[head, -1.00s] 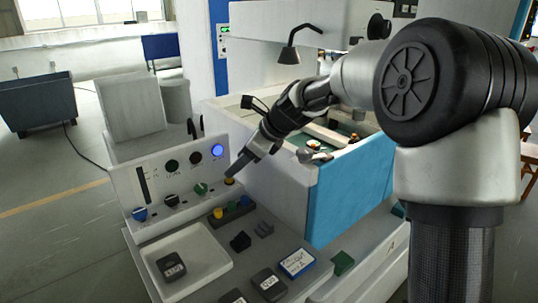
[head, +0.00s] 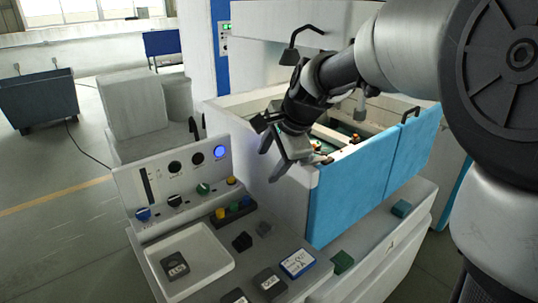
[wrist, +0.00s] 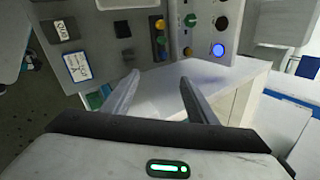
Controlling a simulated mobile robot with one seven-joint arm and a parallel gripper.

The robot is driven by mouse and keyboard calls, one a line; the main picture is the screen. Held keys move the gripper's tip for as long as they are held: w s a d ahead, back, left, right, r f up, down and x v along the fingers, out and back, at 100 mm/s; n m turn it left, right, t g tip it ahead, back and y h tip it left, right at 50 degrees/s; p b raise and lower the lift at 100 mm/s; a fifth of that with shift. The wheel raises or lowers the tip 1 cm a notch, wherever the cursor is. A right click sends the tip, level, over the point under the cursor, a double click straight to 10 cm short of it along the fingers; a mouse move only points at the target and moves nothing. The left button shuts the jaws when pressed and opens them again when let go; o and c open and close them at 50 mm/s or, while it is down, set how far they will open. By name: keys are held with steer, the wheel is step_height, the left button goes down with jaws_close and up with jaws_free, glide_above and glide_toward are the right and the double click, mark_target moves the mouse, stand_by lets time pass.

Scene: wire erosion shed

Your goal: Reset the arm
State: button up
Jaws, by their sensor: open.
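My gripper (head: 274,160) is open and empty in the head view. It hangs in the air above the right end of the control console (head: 190,215), in front of the machine's white tank wall. In the wrist view, the two fingers of my gripper (wrist: 155,98) are spread apart with nothing between them. The console's knobs and lit blue button (wrist: 218,50) lie beyond the fingertips there. The blue button also shows lit in the head view (head: 219,152). I see no contact between the fingers and the console.
A white tray (head: 222,240) holding a dark labelled block (head: 175,265) sits on the console. A blue-edged card (head: 297,263) and more dark blocks lie to its right. The machine tank with blue panels (head: 350,195) stands close behind and right of my gripper. Open floor lies at left.

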steer(key=s+d+r+n+h+p, duration=0.1)
steer(key=s+d+n, duration=0.3)
steer(key=s, duration=0.4)
steer(key=s+d+r+n+h+p, duration=0.1)
steer(key=s+d+n, duration=0.3)
steer(key=s, duration=0.5)
steer(key=s+d+r+n+h+p, duration=0.1)
steer(key=s+d+n, duration=0.3)
steer(key=s, duration=0.5)
steer(key=shift+s+r+n+p, duration=0.25)
steer(key=shift+r+n+p, duration=0.5)
steer(key=shift+r, duration=0.1)
